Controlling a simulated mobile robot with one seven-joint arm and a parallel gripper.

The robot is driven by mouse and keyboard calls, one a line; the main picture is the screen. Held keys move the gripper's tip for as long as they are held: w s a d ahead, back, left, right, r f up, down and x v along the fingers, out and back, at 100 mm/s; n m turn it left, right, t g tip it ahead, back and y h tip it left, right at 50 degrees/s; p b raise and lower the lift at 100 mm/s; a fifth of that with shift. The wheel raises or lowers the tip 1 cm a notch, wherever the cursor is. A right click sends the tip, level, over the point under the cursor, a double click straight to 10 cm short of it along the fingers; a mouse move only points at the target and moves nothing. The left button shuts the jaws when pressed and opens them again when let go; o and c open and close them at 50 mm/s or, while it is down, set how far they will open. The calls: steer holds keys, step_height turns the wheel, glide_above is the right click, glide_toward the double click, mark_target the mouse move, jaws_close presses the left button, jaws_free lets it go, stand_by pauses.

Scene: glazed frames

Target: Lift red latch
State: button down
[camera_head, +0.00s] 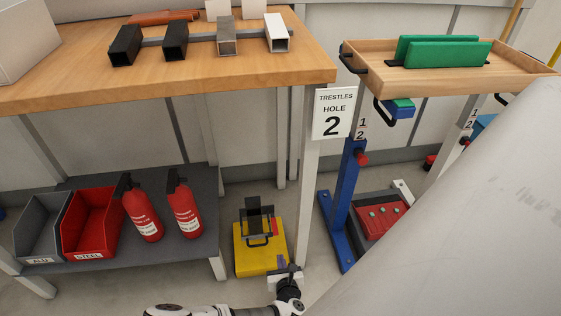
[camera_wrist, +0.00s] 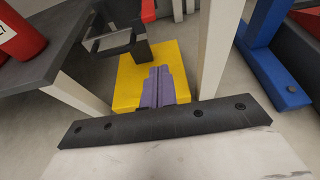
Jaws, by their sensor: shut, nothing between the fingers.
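A small red part (camera_head: 275,227), which looks like the red latch, sits beside a black post (camera_head: 254,216) on a yellow base (camera_head: 249,263) on the floor. In the wrist view the red part (camera_wrist: 148,10) shows at the top edge, beside the black post (camera_wrist: 140,48), partly cut off. My gripper (camera_head: 282,262) is low at the near right corner of the yellow base. Its purple fingers (camera_wrist: 160,84) are together and empty, seen against the yellow top (camera_wrist: 128,82), apart from the red part.
A white table leg (camera_head: 307,180) stands just right of the base. A grey shelf (camera_head: 120,245) with bins and two fire extinguishers is at the left. A blue trestle (camera_head: 342,215), with a red knob (camera_head: 361,158), stands at the right. The wooden tabletop (camera_head: 190,68) is above.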

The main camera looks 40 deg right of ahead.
steer(key=b+x, duration=0.3)
steer(key=x, duration=0.5)
step_height(320, 180, up, 4)
steer(key=shift+a+p, duration=0.1)
steer(key=shift+p, duration=0.4)
steer(key=shift+r+p, duration=0.2)
steer(key=shift+p, duration=0.1)
